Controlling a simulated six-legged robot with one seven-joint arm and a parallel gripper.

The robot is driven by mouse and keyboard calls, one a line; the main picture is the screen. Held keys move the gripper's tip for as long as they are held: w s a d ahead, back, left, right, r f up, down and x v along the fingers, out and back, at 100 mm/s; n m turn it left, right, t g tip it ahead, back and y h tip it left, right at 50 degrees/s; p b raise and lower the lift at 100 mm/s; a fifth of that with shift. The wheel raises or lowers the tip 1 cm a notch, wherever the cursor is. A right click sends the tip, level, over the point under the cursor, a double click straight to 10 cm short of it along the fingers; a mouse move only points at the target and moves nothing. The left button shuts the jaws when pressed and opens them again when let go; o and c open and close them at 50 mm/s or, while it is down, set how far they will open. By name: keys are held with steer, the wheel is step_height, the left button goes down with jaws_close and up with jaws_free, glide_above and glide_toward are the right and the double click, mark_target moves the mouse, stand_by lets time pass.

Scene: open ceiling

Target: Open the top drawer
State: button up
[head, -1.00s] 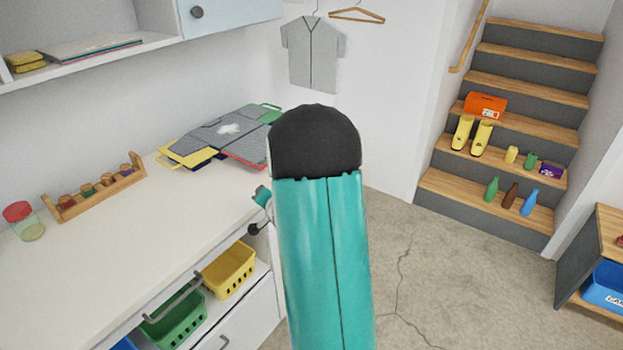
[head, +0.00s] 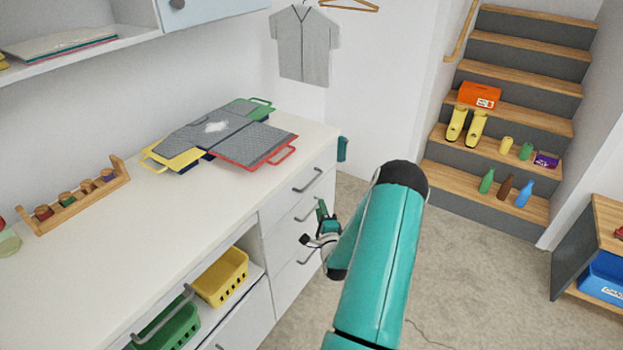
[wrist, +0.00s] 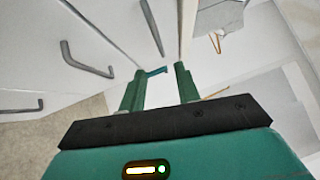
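The white top drawer (head: 283,206) lies just under the countertop at the far end of the counter unit, and it looks closed. Its grey bar handle (head: 308,181) is in clear view. My gripper (head: 322,215) is in front of this drawer stack, below and to the right of the top handle, small and partly hidden by my arm. In the wrist view my gripper (wrist: 158,86) has its two green fingers apart with no handle between them. Several grey handles show there on white fronts, one of them (wrist: 85,58) left of the fingers; I cannot tell which is the top one.
Yellow (head: 222,277) and green (head: 172,325) baskets sit in an open shelf below. A teal item (head: 342,148) hangs at the counter's far end.

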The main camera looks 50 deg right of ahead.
mark_target(313, 181)
steer(key=x, duration=1.3)
steer(key=shift+w+d+f, duration=0.1)
steer(key=shift+w+d, duration=0.1)
steer(key=shift+w, duration=0.05)
jaws_close()
